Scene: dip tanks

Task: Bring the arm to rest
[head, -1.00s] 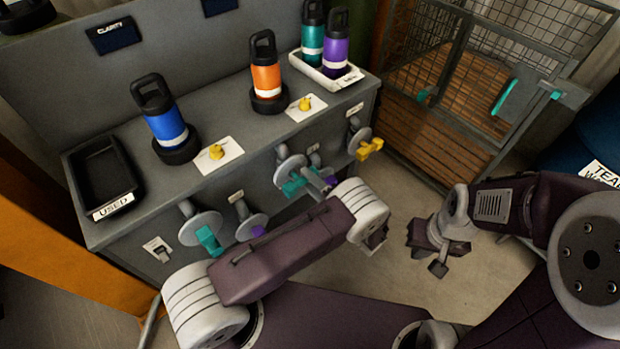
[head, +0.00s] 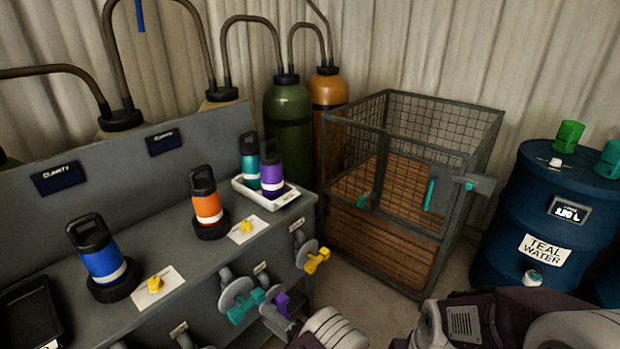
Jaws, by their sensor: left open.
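My left arm's pale ribbed wrist end (head: 338,328) shows at the bottom edge, just right of the purple valve handle (head: 281,303) and below the yellow valve handle (head: 317,261). My right arm's wrist (head: 432,327) shows at the bottom right, apart from the left one.
The grey bench (head: 185,245) holds a blue bottle (head: 100,258), an orange bottle (head: 206,208) and a white tray (head: 290,198) with teal and purple bottles. A teal valve handle (head: 243,307) juts from its front. A wire cage (head: 345,235) and a blue drum (head: 510,245) stand behind.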

